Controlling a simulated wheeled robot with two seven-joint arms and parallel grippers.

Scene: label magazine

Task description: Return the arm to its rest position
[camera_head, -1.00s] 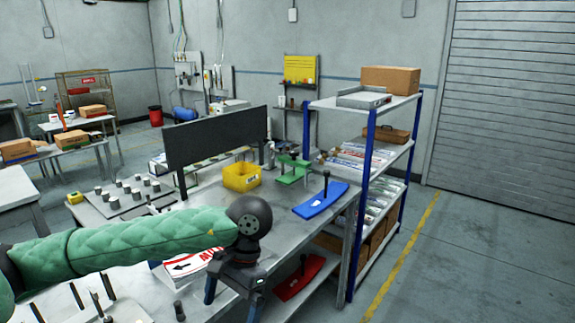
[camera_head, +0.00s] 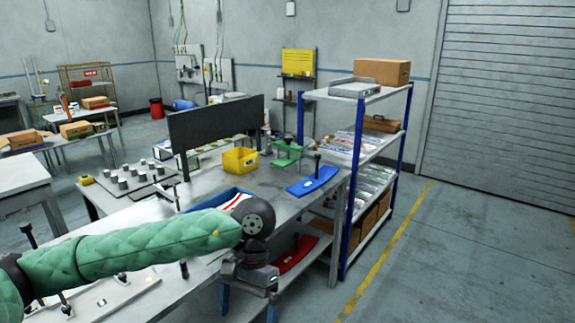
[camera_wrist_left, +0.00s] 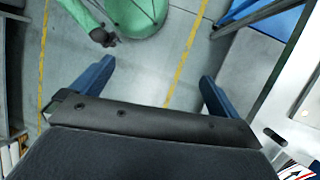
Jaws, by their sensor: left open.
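My left arm, in a green quilted sleeve, reaches in from the left in the head view. Its gripper (camera_head: 247,300) hangs downward in front of the workbench's (camera_head: 290,210) near edge, with blue fingers apart. In the left wrist view the gripper (camera_wrist_left: 156,73) is open, with nothing between its fingers but grey floor and a yellow line below. A label sheet with a black arrow (camera_wrist_left: 298,171) shows at the lower right corner of that view, outside the fingers.
A blue-edged tray (camera_head: 187,208) is partly behind my arm. A yellow bin (camera_head: 240,161), green fixture (camera_head: 286,155) and blue plate (camera_head: 313,181) stand on the bench. A red piece (camera_head: 297,252) lies on its lower shelf. A blue-posted rack (camera_head: 349,212) stands right; floor beyond is clear.

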